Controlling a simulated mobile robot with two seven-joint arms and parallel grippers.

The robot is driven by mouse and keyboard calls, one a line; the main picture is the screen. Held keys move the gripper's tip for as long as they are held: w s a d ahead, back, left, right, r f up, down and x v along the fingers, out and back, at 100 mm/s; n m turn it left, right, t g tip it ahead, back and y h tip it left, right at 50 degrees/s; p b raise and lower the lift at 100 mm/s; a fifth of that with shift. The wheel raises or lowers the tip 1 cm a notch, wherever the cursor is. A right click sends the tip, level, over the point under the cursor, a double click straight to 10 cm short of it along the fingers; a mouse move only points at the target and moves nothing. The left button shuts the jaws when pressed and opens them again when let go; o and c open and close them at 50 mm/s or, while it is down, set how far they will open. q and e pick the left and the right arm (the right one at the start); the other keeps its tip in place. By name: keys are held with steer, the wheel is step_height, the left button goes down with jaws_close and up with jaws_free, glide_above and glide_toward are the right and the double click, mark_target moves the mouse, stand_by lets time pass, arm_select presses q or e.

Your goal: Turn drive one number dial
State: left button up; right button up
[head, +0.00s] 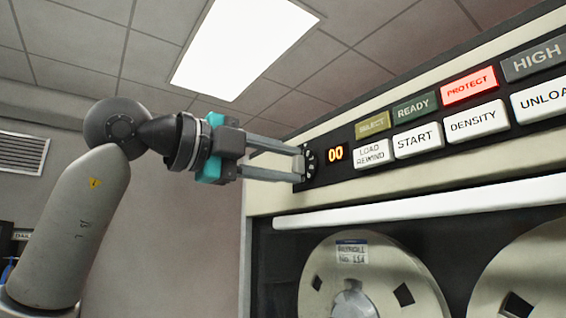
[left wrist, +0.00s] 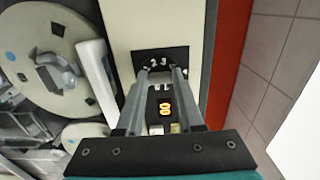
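The drive one number dial (head: 311,161) is a small dark dial with white marks at the left end of the black control strip. A red-orange "00" display (head: 335,154) glows right beside it. My left gripper (head: 301,165) reaches in from the left with its two grey fingers apart and their tips at the dial. In the left wrist view, the dial's numerals (left wrist: 155,62) show beyond the fingertips, and the display (left wrist: 165,107) shows between the fingers. The fingers partly hide the dial, and I cannot tell whether they touch it. My right gripper is not in view.
White buttons, including LOAD REWIND (head: 371,155) and START (head: 417,140), sit right of the display. A red-lit PROTECT lamp (head: 469,86) is above them. A long white bar (head: 420,206) and a tape reel (head: 372,285) are below. Free space lies left of the cabinet.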

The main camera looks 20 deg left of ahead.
arm_select(q)
steer(key=o, duration=0.5)
steer(key=shift+c, duration=0.2)
steer(key=b+v, duration=0.2)
steer(key=v, duration=1.3)
steer(key=shift+a, duration=0.1)
